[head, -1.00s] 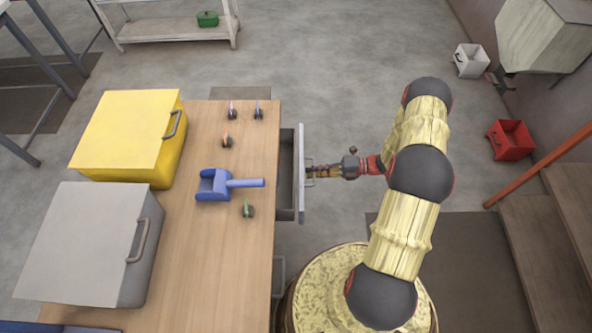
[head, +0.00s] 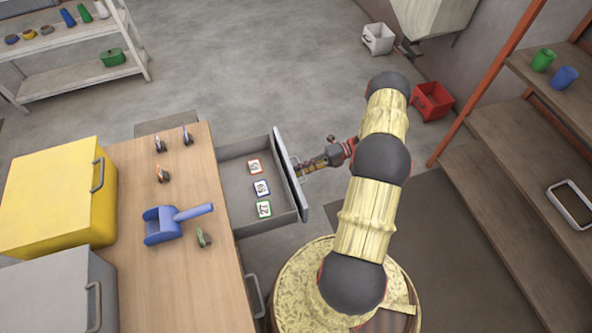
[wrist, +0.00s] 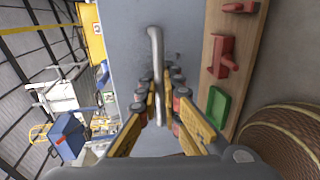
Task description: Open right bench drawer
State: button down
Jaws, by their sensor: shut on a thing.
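The right bench drawer (head: 233,180) is pulled well out from the right side of the wooden bench (head: 185,260) in the head view. My gripper (head: 303,168) is at the outer side of the grey drawer front (head: 291,178). In the wrist view its fingers (wrist: 160,95) are shut around the pale bar handle (wrist: 156,45), with the drawer front (wrist: 185,40) behind it.
On the bench stand a yellow box (head: 55,205), a grey box (head: 50,300), a blue scoop (head: 165,224) and several small clips. A second handle (head: 255,295) shows lower on the bench side.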

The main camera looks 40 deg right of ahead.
jog(key=c, duration=2)
grip_release()
jog(key=shift+o, duration=0.2)
jog(key=v, duration=1.2)
